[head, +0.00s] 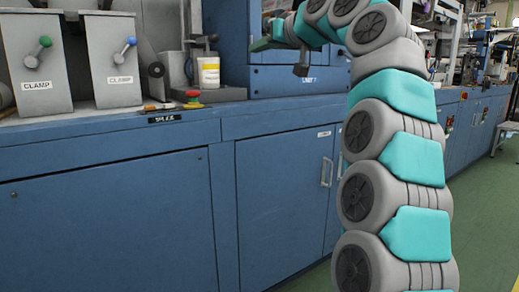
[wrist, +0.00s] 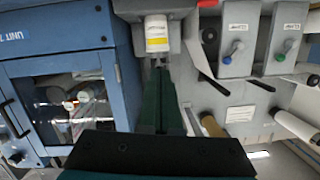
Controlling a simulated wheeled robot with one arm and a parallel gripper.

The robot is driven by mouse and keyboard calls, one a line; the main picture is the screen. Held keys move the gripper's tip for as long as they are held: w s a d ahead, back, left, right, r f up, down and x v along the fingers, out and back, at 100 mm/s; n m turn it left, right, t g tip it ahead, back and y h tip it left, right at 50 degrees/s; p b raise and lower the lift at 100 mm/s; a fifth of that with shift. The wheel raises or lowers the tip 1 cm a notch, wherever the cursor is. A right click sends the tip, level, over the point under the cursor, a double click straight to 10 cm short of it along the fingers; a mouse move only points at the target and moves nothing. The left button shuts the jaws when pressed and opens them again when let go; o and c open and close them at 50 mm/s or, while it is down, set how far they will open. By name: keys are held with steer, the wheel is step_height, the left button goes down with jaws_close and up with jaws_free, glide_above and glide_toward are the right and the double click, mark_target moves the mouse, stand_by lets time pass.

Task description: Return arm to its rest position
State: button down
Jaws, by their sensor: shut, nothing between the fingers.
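My gripper (head: 258,44) is at the end of my raised, curled-over arm, in the upper middle of the head view. It points left, in front of the blue cabinet unit. In the wrist view, my gripper's dark green fingers (wrist: 159,78) lie together, shut, with nothing held. Beyond their tips in that view is a white and yellow labelled container (wrist: 157,34). The same container stands on the machine ledge in the head view (head: 208,73), left of my gripper. Whether the fingers are near it in depth is hard to tell.
Two clamp boxes with a green knob (head: 45,41) and a blue knob (head: 131,41) stand at the left. A red button (head: 193,95) sits on the ledge. Blue cabinets (head: 110,210) fill the front. Green floor (head: 485,200) is open at the right.

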steer(key=s+d+f+m+g+h, duration=0.1)
steer(key=s+d+f+g+h, duration=0.15)
steer(key=s+f, duration=0.85)
steer(key=s+d+f+m+g+h, duration=0.15)
steer(key=s+f+g, duration=0.4)
steer(key=f, duration=1.05)
steer(key=s+d+f+m+g+h, duration=0.1)
steer(key=s+d+f+g+h, duration=0.15)
steer(key=s+f, duration=0.95)
steer(key=s+d+f+m+g+h, duration=0.15)
steer(key=s+d+f, duration=0.25)
steer(key=s+f, duration=0.5)
steer(key=s+d+f+m+g+h, duration=0.15)
steer(key=s+d+f, duration=0.45)
steer(key=s, duration=0.6)
step_height(320, 180, up, 12)
steer(key=a+p, duration=0.1)
steer(key=p, duration=1.2)
steer(key=shift+w+a+r+n+g, duration=0.15)
steer(key=shift+w+a+n+g, duration=0.05)
steer(key=shift+n+g, duration=0.25)
steer(key=c, duration=1.6)
jaws_free()
